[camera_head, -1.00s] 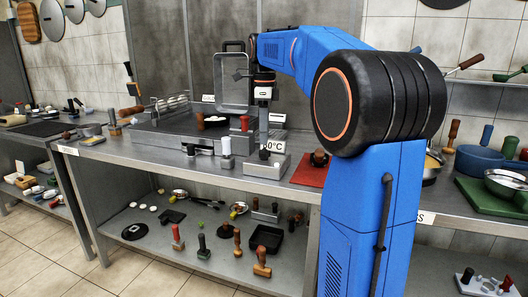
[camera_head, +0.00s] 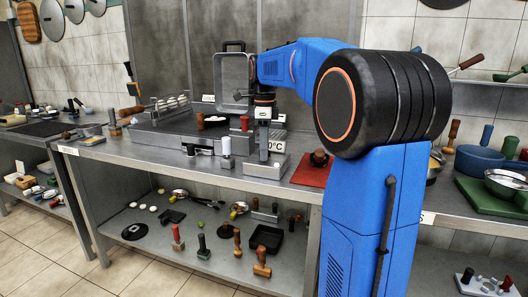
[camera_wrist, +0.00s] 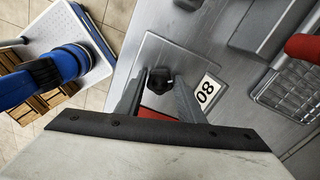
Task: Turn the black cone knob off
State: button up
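The black cone knob (camera_wrist: 160,80) sits on a grey metal control plate (camera_wrist: 151,52), beside a white label reading 80. In the wrist view my gripper (camera_wrist: 161,76) has its two fingers on either side of the knob, with narrow gaps showing, so it looks open around it. In the head view my gripper (camera_head: 264,154) points straight down over the small grey control box (camera_head: 264,171) at the counter's front edge. There the gripper hides the knob and part of the temperature label (camera_head: 277,146).
A red board (camera_head: 309,173) lies to the right. The grill unit (camera_head: 165,132) and an upright grey pan (camera_head: 232,82) are behind. A lower shelf (camera_head: 150,235) holds several utensils.

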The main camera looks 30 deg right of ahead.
grip_shut()
jog(key=n, duration=0.4)
jog(key=shift+n, duration=1.5)
jog(key=shift+f+n, duration=0.1)
jog(key=shift+n, duration=1)
jog(key=n, duration=0.4)
jog(key=shift+n, duration=0.4)
